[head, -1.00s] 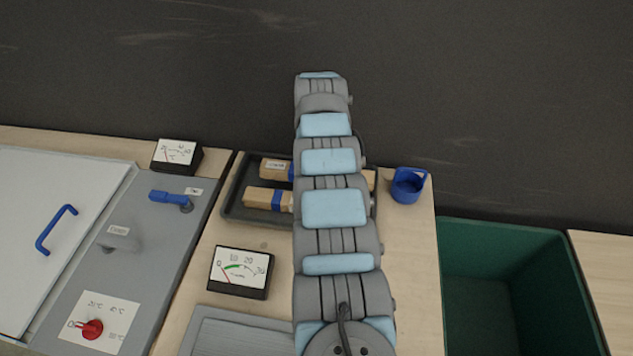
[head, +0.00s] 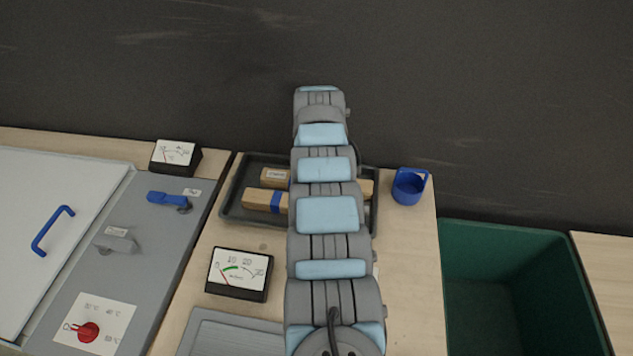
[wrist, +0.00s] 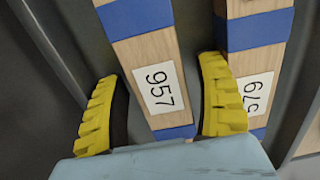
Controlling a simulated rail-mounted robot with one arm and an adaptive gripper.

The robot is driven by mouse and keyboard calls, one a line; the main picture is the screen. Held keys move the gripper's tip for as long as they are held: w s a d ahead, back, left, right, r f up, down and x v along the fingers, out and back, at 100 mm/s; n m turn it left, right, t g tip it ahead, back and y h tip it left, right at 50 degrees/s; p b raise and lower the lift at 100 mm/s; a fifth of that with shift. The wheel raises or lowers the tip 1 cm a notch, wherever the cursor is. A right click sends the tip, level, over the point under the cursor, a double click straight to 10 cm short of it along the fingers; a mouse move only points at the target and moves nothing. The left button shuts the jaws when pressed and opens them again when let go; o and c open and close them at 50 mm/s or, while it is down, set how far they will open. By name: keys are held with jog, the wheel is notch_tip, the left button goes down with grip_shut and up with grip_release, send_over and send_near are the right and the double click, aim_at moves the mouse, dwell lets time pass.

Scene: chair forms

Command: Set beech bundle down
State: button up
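In the wrist view, the yellow fingers of my gripper (wrist: 165,105) stand apart on either side of a light wood bundle (wrist: 150,60) with blue bands and a label reading 957. In the head view, wood bundles (head: 258,199) with blue bands lie in a dark tray (head: 233,207). My arm covers the tray's middle and hides my gripper there.
A blue cup-like holder (head: 409,187) stands right of the tray. A black meter (head: 239,274) sits in front of the tray, and another meter (head: 176,156) is at the back left. A green bin (head: 510,290) is at the right. A grey panel with a blue lever (head: 168,198) lies left.

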jog(key=shift+r, duration=0.1)
notch_tip(320, 180, up, 12)
jog(key=p, duration=0.2)
jog(key=shift+p, duration=0.4)
dwell(0.4)
